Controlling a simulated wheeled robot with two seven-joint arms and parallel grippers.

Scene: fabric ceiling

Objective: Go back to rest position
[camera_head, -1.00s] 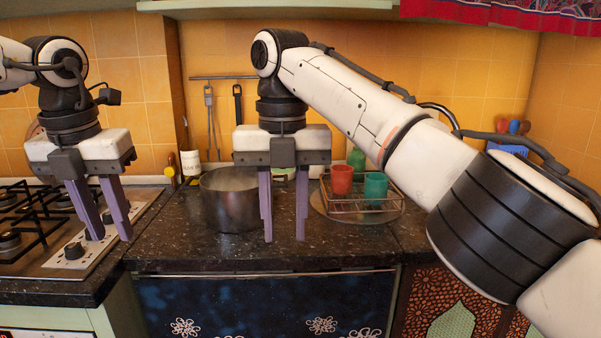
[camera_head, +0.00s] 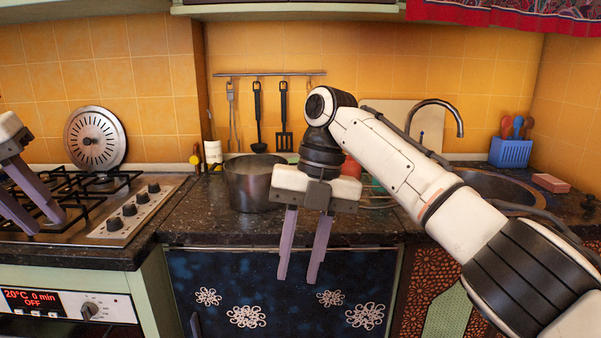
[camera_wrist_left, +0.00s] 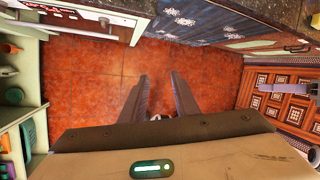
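My left gripper (camera_head: 44,226) is at the left edge of the head view, in front of the stove, with its purple fingers apart and nothing between them. It also shows in the left wrist view (camera_wrist_left: 158,76), open and empty above the reddish tiled floor. My right gripper (camera_head: 298,280) hangs in front of the dark blue cabinet front, fingers pointing down, apart and empty. Its wrist hides part of the counter and the dish rack behind it.
A metal pot (camera_head: 252,187) stands on the dark counter (camera_head: 205,225). The gas stove (camera_head: 140,212) is to the left, with a round metal lid (camera_head: 95,138) behind it. A sink (camera_head: 490,187) and a blue utensil holder (camera_head: 511,152) are on the right.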

